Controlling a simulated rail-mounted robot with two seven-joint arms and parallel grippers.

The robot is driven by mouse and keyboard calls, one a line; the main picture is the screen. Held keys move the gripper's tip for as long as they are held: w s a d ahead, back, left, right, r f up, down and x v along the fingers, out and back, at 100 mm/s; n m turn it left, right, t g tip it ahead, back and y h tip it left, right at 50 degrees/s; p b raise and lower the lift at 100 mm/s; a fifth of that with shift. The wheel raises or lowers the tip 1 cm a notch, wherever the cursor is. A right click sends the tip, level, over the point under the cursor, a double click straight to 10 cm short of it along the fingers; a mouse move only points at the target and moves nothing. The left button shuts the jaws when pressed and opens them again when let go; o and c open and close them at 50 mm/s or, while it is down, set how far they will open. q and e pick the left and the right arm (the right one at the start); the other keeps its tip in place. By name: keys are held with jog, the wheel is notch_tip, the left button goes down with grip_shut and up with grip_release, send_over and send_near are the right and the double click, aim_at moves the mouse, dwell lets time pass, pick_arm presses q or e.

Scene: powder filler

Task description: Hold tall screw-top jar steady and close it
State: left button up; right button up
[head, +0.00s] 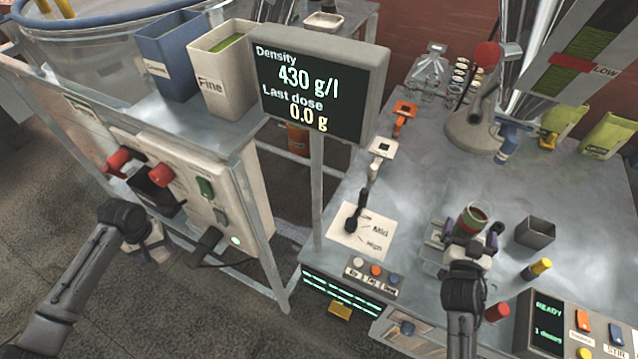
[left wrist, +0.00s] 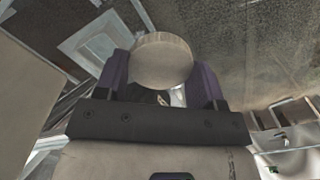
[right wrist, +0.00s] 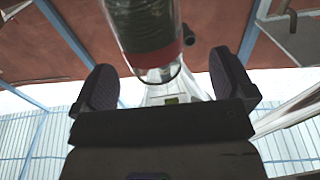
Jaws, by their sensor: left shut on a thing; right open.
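The tall jar (head: 474,219) stands on the right-hand bench, clear with a red band and dark green contents. Its top looks uncovered. In the right wrist view the jar (right wrist: 145,30) rises between and beyond the fingers. My right gripper (head: 468,238) is open around the jar's near side; in its wrist view (right wrist: 168,85) gaps show on both sides. My left gripper (head: 152,243) is at the left, in front of the filler cabinet and far from the jar. It is shut on a round, pale beige piece, seemingly the lid (left wrist: 162,62).
The filler cabinet (head: 245,190) with red knobs stands close to my left gripper. The display post (head: 317,190) rises between the two arms. A dark grey box (head: 535,232), a yellow-capped item (head: 537,269) and a control panel (head: 552,325) lie right of the jar.

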aim_at(474, 217)
jog(key=shift+d, duration=0.1)
pick_arm(q)
jog(key=shift+d+f+b, duration=0.1)
jog(key=shift+f+b, duration=0.75)
pick_arm(e)
jog(key=x, duration=0.4)
jog(key=shift+w+d, duration=0.1)
jog(key=shift+d, duration=0.35)
jog(key=shift+w, duration=0.35)
jog(key=shift+c, duration=0.7)
jog(key=c, duration=1.3)
